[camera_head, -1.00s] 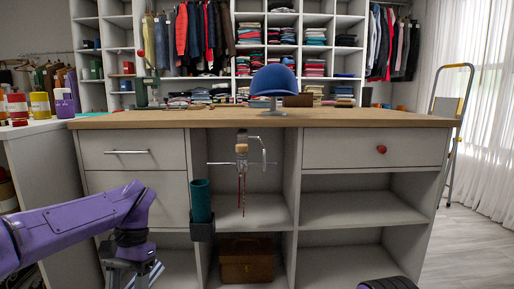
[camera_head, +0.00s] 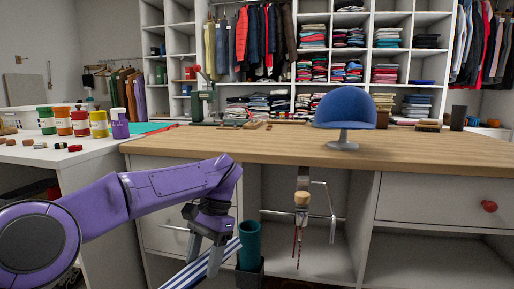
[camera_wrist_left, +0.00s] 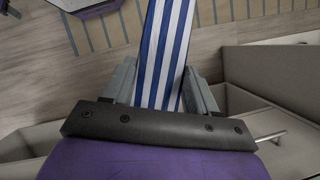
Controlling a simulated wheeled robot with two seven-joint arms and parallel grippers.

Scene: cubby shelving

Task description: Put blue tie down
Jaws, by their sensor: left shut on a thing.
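The blue tie, striped blue and white, hangs from my left gripper (camera_head: 212,252) in the head view, in front of the counter's drawers. The tie (camera_head: 196,272) slants down to the lower left and runs out of the picture. In the left wrist view the tie (camera_wrist_left: 166,45) passes between the two grey fingers of the left gripper (camera_wrist_left: 168,85), which is shut on it. The wooden counter top (camera_head: 290,146) is behind and above the gripper. My right gripper is not in view.
A blue cap on a stand (camera_head: 345,112) stands on the counter. A teal roll (camera_head: 249,243) in a dark holder is just right of the gripper. Paint jars (camera_head: 98,122) stand on the white table at left. The middle of the counter top is mostly clear.

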